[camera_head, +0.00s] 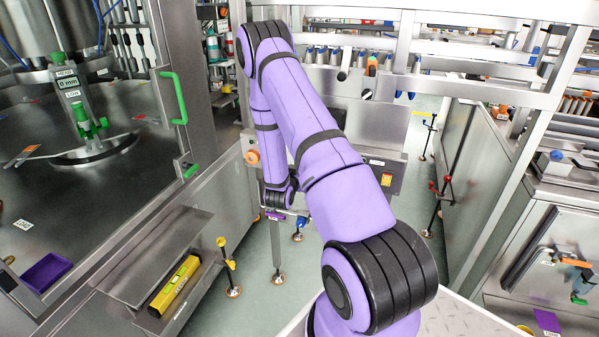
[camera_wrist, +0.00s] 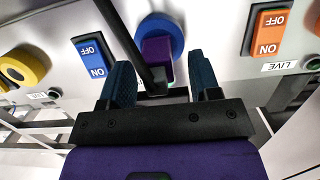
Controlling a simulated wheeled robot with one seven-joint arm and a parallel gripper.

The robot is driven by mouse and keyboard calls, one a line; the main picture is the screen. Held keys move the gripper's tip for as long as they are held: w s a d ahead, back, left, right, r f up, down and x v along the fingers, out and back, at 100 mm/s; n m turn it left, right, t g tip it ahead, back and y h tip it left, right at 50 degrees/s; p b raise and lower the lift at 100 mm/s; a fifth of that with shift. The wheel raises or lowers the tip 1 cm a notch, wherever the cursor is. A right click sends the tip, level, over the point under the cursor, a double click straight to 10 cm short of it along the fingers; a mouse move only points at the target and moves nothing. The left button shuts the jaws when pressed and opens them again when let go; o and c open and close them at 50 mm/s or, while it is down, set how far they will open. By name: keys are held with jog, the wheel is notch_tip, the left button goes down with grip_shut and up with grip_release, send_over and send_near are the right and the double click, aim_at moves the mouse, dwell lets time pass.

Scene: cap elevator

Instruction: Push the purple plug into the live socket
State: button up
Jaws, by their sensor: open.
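In the wrist view, the purple plug (camera_wrist: 157,52) is at a round blue socket (camera_wrist: 174,29) on a light panel. I cannot tell whether it is seated or only in front. My gripper (camera_wrist: 160,66) is open, with one dark blue finger on each side of the plug and visible gaps between. A dark bar crosses the view and hides part of the plug's left side. A LIVE label (camera_wrist: 278,66) is below an orange ON/OFF switch (camera_wrist: 268,31) at the right, beside a green light (camera_wrist: 312,63). In the head view, my arm hides most of the plug area.
A blue ON/OFF switch (camera_wrist: 90,56) and a yellow round socket (camera_wrist: 22,69) are on the panel's left. In the head view, machine housings stand on both sides, and a purple tray (camera_head: 46,272) lies at the left. Green floor (camera_head: 255,305) shows between.

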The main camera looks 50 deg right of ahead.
jog(key=shift+v, duration=2.95)
jog(key=shift+r, duration=0.1)
